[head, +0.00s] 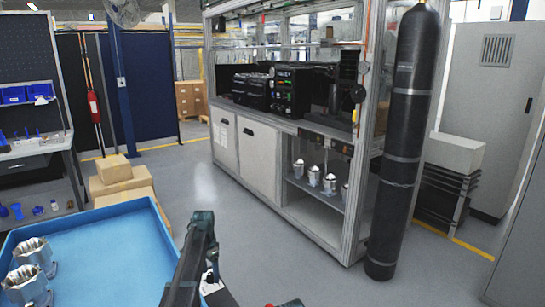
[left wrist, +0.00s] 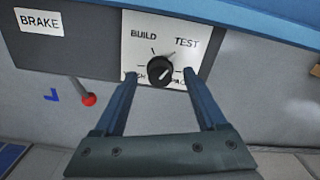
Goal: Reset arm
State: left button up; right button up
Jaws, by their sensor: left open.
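My left gripper (left wrist: 160,75) is open in the left wrist view. Its two blue fingers stand on either side of a black rotary knob (left wrist: 160,71), and I see nothing held between them. The knob sits on a white dial plate (left wrist: 150,22) marked BUILD and TEST, with lower labels partly hidden by the fingers. I cannot tell whether the fingers touch the knob or plate. In the head view my left arm (head: 203,232) bends down at the bottom centre, beside the blue tray. My right gripper is not in view.
A blue tray (head: 130,232) with metal housings (head: 32,252) is at left. Cardboard boxes (head: 118,178) stand behind it. A framed workstation (head: 292,165) and a black cylinder (head: 398,150) stand ahead. A red-knobbed lever (left wrist: 88,99) is near a BRAKE label (left wrist: 40,21). Grey floor lies between.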

aim_at(210, 274)
pick_arm(q)
jog(key=shift+r, duration=0.1)
notch_tip(210, 274, up, 13)
jog(key=p, duration=1.3)
notch_tip(210, 274, down, 14)
jog(key=b, duration=1.4)
jog(key=shift+f, duration=0.25)
jog(key=shift+r+n, duration=0.25)
jog(key=shift+n, duration=0.35)
jog(key=n, duration=0.3)
jog(key=shift+n, duration=2)
jog(key=shift+r, duration=0.1)
